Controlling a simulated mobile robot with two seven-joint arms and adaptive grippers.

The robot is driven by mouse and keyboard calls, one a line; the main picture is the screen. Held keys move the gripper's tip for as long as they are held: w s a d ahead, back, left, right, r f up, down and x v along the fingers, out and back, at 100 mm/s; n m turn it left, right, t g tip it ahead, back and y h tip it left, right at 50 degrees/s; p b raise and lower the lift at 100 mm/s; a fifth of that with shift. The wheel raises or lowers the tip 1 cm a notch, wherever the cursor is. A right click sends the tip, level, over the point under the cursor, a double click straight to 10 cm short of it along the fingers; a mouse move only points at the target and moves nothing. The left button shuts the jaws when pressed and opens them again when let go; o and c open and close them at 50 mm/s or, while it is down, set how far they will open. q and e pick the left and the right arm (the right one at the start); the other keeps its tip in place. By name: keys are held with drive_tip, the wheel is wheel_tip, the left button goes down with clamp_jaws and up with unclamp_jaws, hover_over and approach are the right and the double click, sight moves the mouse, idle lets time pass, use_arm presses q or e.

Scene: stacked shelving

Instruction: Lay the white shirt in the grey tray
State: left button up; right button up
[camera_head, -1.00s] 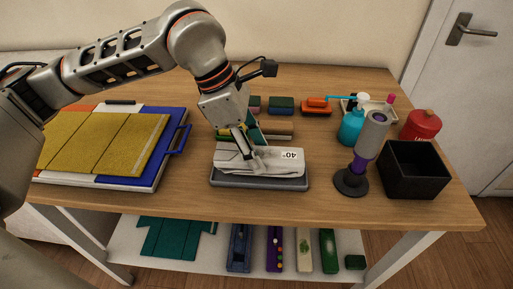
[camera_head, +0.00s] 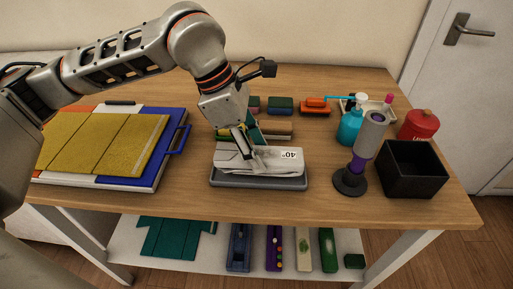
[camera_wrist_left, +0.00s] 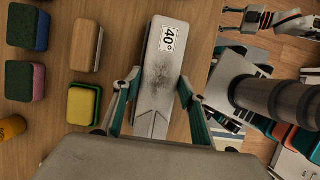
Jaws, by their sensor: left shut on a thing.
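The white shirt (camera_head: 262,161) is folded into a flat bundle with a "40°" label at its right end. It lies over the grey tray (camera_head: 260,184), whose front rim shows below it; I cannot tell whether it touches the tray floor. My left gripper (camera_head: 247,153) comes down from above and is shut on the shirt's left part. In the left wrist view the shirt (camera_wrist_left: 160,75) runs between the two teal-lined fingers (camera_wrist_left: 152,108) and carries a dark smudge. My right gripper (camera_wrist_left: 235,20) appears small at the wrist view's top right; its jaws are unclear.
Sponges (camera_head: 280,105) and an orange brush (camera_head: 316,106) lie behind the tray. To the right stand a grey and purple device (camera_head: 367,145), a teal bottle (camera_head: 349,127), a red container (camera_head: 418,125) and a black bin (camera_head: 411,178). A yellow-covered folding board (camera_head: 100,145) lies left.

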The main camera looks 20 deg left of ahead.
drive_tip(key=shift+r, duration=0.15)
idle(0.5)
use_arm(q)
drive_tip(key=o, duration=1.5)
use_arm(e)
drive_tip(key=shift+w+r, duration=0.1)
use_arm(q)
drive_tip(key=shift+r+p, duration=2.4)
drive_tip(key=shift+r, duration=1.55)
use_arm(e)
wheel_tip(320, 180, up, 7)
drive_tip(key=w, duration=0.2)
drive_tip(key=shift+w+t, duration=0.25)
drive_tip(key=shift+t, duration=0.15)
